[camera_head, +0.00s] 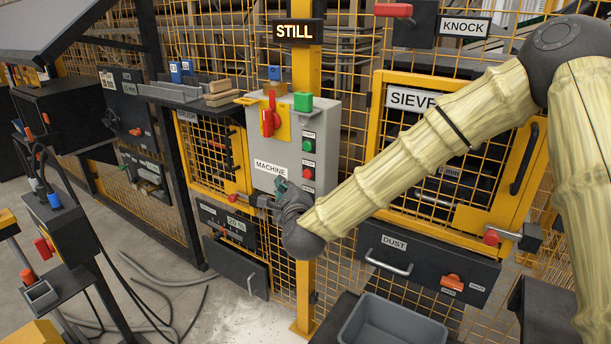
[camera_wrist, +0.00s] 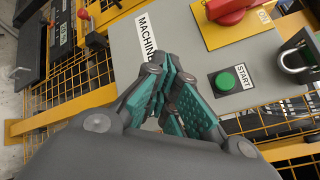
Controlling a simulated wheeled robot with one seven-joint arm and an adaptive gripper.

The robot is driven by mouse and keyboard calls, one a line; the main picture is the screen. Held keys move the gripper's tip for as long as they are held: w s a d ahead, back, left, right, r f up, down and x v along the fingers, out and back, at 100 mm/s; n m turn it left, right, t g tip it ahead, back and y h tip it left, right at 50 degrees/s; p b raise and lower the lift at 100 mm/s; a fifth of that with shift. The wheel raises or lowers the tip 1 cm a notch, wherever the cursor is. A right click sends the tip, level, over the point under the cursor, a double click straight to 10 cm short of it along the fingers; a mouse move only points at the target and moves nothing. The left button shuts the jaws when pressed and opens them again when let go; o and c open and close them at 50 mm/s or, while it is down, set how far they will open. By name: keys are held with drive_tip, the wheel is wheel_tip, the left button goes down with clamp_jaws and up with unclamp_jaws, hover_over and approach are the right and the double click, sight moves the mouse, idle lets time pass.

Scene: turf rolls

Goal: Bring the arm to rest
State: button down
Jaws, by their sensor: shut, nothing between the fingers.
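My arm (camera_head: 430,140) reaches from the right, across the front of the yellow-framed sieve door, toward the grey machine control box. My gripper (camera_head: 281,186) is in front of the lower left part of that box (camera_head: 292,140), near its MACHINE label. In the wrist view my gripper (camera_wrist: 166,78) shows teal finger pads drawn together, with nothing held. The green START button (camera_wrist: 224,80) lies to the right of the fingers, apart from them. I cannot tell whether the fingertips touch the box face.
A red switch handle (camera_head: 269,115) sits on the box's yellow plate, with a padlock (camera_wrist: 297,57) nearby. The sign (camera_head: 297,31) above reads STILL. A dust drawer (camera_head: 425,268) and a grey bin (camera_head: 390,325) are below my arm. Yellow mesh fencing stands behind.

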drive_tip(key=s+d+f+n+g+p, duration=0.1)
drive_tip(key=s+d+f+n+g, duration=0.25)
drive_tip(key=s+f, duration=0.5)
drive_tip(key=s+d+f+n+g+p, duration=0.2)
drive_tip(key=s+f+n, duration=0.3)
drive_tip(key=f, duration=0.7)
drive_tip(key=s+d+f+n+g+p, duration=0.1)
drive_tip(key=s+d+f+n+g, duration=0.2)
drive_tip(key=s+f+n, duration=0.55)
drive_tip(key=s+d+f+n+g+h+p, duration=0.1)
drive_tip(key=s+d+f, duration=0.3)
drive_tip(key=s, duration=0.5)
drive_tip(key=s+d+f+n+g+h+p, duration=0.1)
drive_tip(key=s+d+f+n+g, duration=0.2)
drive_tip(key=s+d, duration=0.3)
drive_tip(key=s+d+f+n+g+h+p, duration=0.1)
drive_tip(key=s+d+f+g, duration=0.3)
drive_tip(key=s, duration=0.9)
drive_tip(key=shift+d+f+n+p, duration=0.3)
drive_tip(key=shift+d+f+n, duration=0.3)
drive_tip(key=shift+n, duration=0.3)
